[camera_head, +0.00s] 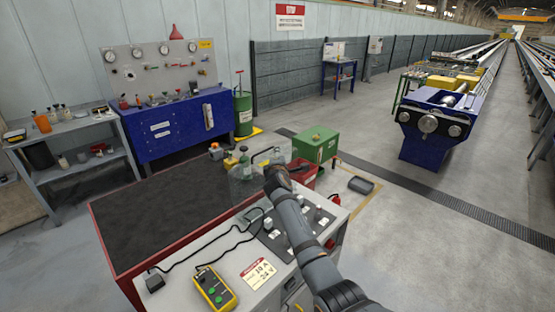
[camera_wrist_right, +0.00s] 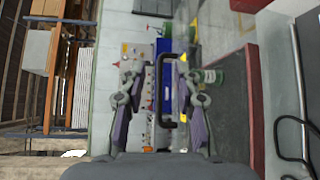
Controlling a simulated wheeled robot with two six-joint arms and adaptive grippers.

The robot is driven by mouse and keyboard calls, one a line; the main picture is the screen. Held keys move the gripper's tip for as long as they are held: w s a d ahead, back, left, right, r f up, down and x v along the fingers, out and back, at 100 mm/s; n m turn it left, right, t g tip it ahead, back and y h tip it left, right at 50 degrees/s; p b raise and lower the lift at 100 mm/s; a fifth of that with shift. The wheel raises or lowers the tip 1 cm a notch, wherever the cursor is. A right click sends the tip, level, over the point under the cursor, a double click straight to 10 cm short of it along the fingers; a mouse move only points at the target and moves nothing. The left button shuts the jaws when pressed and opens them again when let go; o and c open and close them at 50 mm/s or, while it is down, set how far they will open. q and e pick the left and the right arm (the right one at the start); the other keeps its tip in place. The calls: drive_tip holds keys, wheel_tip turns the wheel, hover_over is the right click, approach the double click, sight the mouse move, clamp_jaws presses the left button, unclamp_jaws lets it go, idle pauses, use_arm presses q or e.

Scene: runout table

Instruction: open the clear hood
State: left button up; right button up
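The clear hood (camera_head: 243,180) is a see-through box on the far end of the white-topped console in the head view. It looks closed, with a green bottle (camera_head: 245,163) showing through it. My right gripper (camera_head: 273,170) is at the hood's near right side, partly hidden by its own wrist. In the right wrist view, a black U-shaped handle (camera_wrist_right: 164,122) stands between the spread fingers of my right gripper (camera_wrist_right: 158,70). The fingers are open, with a gap to the handle on both sides; its depth between them is hard to tell. My left gripper is out of view.
The console (camera_head: 215,252) carries a yellow pendant (camera_head: 214,289), a black cable and a switch panel. A dark-topped red table (camera_head: 160,215) adjoins it. A green box (camera_head: 316,144) and a red bin (camera_head: 302,170) stand behind the hood. Open floor lies to the right.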

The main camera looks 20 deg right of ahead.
drive_tip(key=shift+s+f, duration=0.1)
drive_tip(key=shift+f, duration=0.1)
drive_tip(key=v, duration=1.2)
drive_tip(key=shift+r, duration=0.1)
